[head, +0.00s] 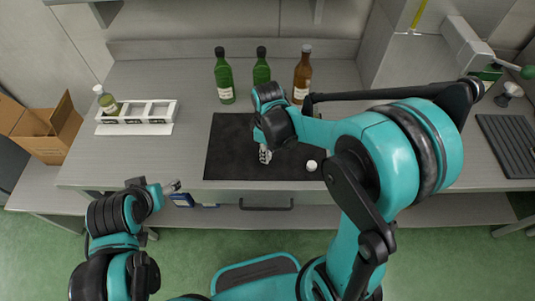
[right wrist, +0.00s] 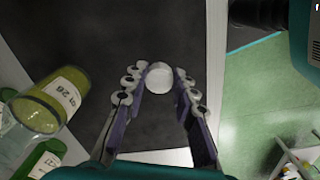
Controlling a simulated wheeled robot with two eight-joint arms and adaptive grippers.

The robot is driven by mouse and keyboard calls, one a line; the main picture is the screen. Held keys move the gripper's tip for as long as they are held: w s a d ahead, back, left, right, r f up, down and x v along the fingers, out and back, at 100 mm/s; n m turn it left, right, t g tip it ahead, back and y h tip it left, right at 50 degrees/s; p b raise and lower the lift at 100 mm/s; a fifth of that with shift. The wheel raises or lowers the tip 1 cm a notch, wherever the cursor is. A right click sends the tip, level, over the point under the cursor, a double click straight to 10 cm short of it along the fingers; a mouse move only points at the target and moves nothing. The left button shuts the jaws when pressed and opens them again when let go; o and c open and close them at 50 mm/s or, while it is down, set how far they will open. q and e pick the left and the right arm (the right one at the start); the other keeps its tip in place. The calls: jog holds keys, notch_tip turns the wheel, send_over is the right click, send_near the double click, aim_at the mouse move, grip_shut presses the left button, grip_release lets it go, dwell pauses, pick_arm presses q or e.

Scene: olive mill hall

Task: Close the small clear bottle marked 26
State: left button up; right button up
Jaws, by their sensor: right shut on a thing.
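My right gripper (head: 265,156) is low over the dark mat. In the right wrist view its fingertips are shut on a round white cap (right wrist: 159,76). Another white round piece (head: 311,166) lies on the mat near its front edge. My left gripper (head: 173,187) is empty-looking before the counter, its opening unclear.
The white rack (head: 134,128) has free places. Two green bottles (head: 224,77) and a brown bottle (head: 302,77) stand behind the dark mat (head: 225,155). A cardboard box (head: 47,145) is at the far left. A dark ribbed tray (head: 507,145) lies at the right.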

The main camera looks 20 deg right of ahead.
pick_arm(q)
notch_tip(320, 180, up, 4)
jog(key=p, duration=0.3)
jog(key=shift+r+p, duration=0.1)
jog(key=shift+p, duration=0.25)
pick_arm(e)
jog(key=s+a+r, duration=0.2)
jog(key=s+r, duration=0.5)
jog(key=s, duration=0.4)
jog(key=shift+s+a+r, duration=0.2)
jog(key=shift+a+r, duration=0.05)
jog(key=shift+r, duration=0.15)
pick_arm(q)
jog(key=shift+o, duration=0.5)
